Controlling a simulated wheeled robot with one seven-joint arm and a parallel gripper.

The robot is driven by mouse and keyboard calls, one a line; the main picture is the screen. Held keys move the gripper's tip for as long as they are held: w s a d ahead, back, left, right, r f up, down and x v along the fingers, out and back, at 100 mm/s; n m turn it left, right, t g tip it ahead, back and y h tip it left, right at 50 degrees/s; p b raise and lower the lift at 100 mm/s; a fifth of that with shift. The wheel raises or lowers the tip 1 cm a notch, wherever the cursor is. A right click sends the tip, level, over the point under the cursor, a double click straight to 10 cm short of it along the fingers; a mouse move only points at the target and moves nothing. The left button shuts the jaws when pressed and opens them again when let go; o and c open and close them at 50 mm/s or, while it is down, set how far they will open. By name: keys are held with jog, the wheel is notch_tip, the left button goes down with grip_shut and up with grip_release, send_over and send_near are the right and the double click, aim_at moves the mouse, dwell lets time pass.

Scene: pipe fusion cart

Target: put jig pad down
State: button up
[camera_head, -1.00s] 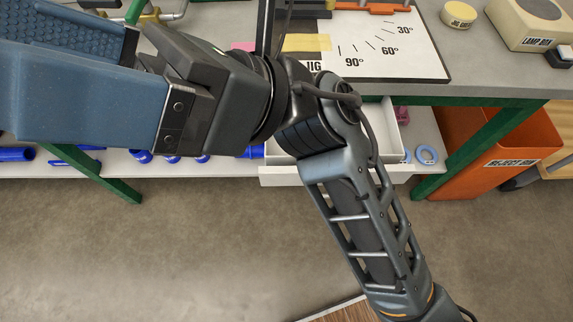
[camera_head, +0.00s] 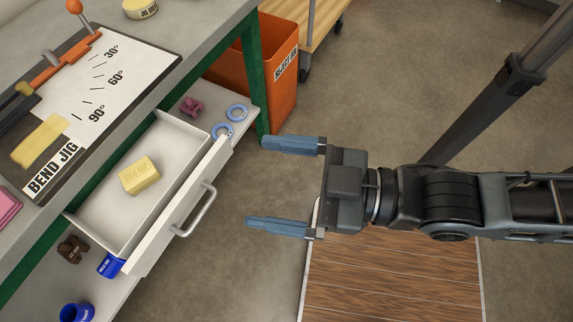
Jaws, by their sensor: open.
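A yellow pad (camera_head: 140,175) with faint lettering, which I take for the jig pad, lies inside the open white drawer (camera_head: 188,235) under the bench. My gripper (camera_head: 278,188) is open and empty, to the right of the drawer and apart from it. Its two blue fingers point left, above the floor and the edge of the wooden platform. The bend jig board (camera_head: 135,65) lies on the bench top with a flat yellow piece (camera_head: 40,140) on it.
An orange reject bin (camera_head: 258,85) stands behind the green bench leg. A wooden platform (camera_head: 390,280) lies below my arm. Open floor shows between drawer and gripper.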

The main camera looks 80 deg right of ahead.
jog(key=s+d, duration=0.1)
jog(key=s+d+f+m+g, duration=0.1)
jog(key=s, duration=0.1)
jog(key=s+d+f+g, duration=0.1)
jog(key=shift+s+f, duration=0.15)
jog(key=shift+s, duration=0.15)
dwell(1.0)
